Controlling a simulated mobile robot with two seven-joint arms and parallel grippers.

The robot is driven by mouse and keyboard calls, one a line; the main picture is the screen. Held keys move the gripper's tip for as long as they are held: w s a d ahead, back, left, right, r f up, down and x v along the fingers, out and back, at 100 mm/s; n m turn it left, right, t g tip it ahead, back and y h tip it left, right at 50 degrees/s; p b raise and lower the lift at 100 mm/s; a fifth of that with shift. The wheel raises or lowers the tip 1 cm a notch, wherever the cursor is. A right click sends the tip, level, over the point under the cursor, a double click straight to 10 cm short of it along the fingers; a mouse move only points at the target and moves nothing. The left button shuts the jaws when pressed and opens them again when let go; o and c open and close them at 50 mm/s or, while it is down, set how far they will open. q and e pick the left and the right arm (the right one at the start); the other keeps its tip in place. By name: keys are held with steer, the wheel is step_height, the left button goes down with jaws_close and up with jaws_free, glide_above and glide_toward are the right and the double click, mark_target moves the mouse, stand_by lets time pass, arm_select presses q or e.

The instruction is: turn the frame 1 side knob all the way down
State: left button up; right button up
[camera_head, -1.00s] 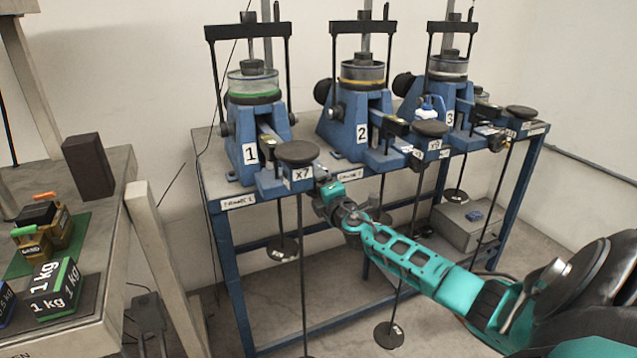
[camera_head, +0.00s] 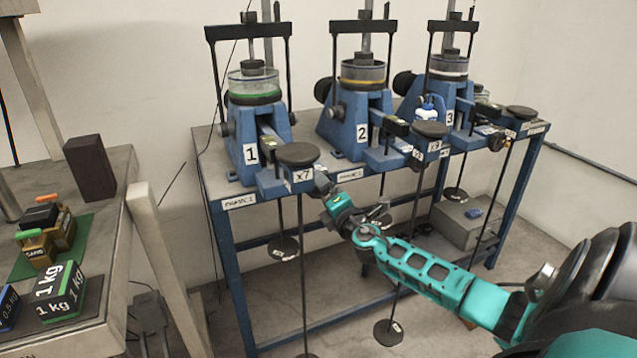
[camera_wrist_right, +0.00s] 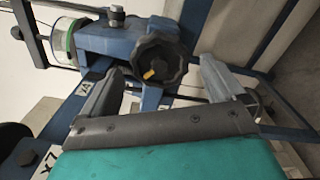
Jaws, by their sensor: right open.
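Frame 1 (camera_head: 246,150) is the blue stand at the left of the bench, with a green-ringed cylinder (camera_head: 254,86) on top. In the right wrist view its side knob (camera_wrist_right: 160,54) is black and lobed, with a small yellow mark. My right gripper (camera_head: 324,180) is just right of the round X7 pan (camera_head: 297,153), below and in front of the frame. In the wrist view its open, empty fingers (camera_wrist_right: 160,88) point toward the knob. The knob shows beyond and between them, apparently apart from them. My left gripper is out of view.
Frame 2 (camera_head: 352,128) and frame 3 (camera_head: 440,100) stand to the right on the same blue bench (camera_head: 232,205). Hanging rods and discs (camera_head: 388,332) are below its front edge. A side table (camera_head: 118,215) with weights is at the left.

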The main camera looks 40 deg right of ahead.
steer(key=shift+v, duration=0.9)
